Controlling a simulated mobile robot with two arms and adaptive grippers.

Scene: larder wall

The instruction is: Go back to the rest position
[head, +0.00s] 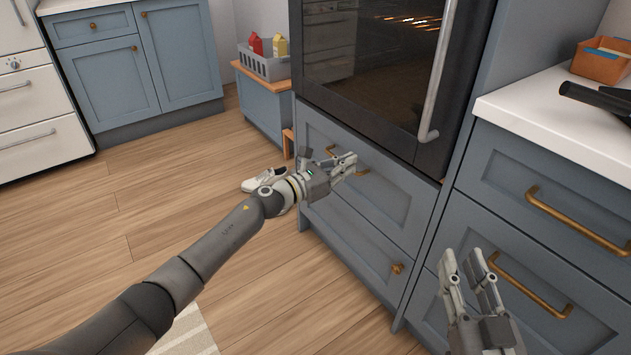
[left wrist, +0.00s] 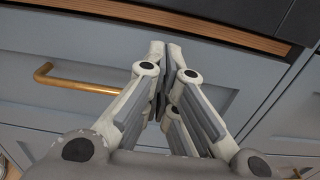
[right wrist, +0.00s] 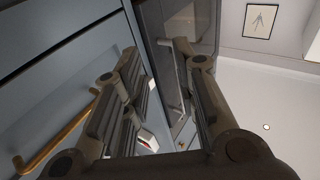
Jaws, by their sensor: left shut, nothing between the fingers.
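My left gripper (head: 352,163) is shut and empty, its arm stretched forward across the floor. It is in front of the blue drawer (head: 383,206) under the oven, close to that drawer's brass handle (head: 364,171). In the left wrist view its fingertips (left wrist: 165,52) meet, and the handle (left wrist: 75,82) lies to their left, not gripped. My right gripper (head: 465,258) is at the lower right, in front of the blue drawers beside the oven. In the right wrist view its fingers (right wrist: 157,65) stand apart with nothing held between them.
Drawers with brass handles (head: 578,220) are close to my right gripper, under a white worktop (head: 530,101) with an orange box (head: 603,66). The dark oven (head: 365,65) has a long handle. A grey crate (head: 264,65) stands at the back. The floor (head: 100,240) at left is mostly clear.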

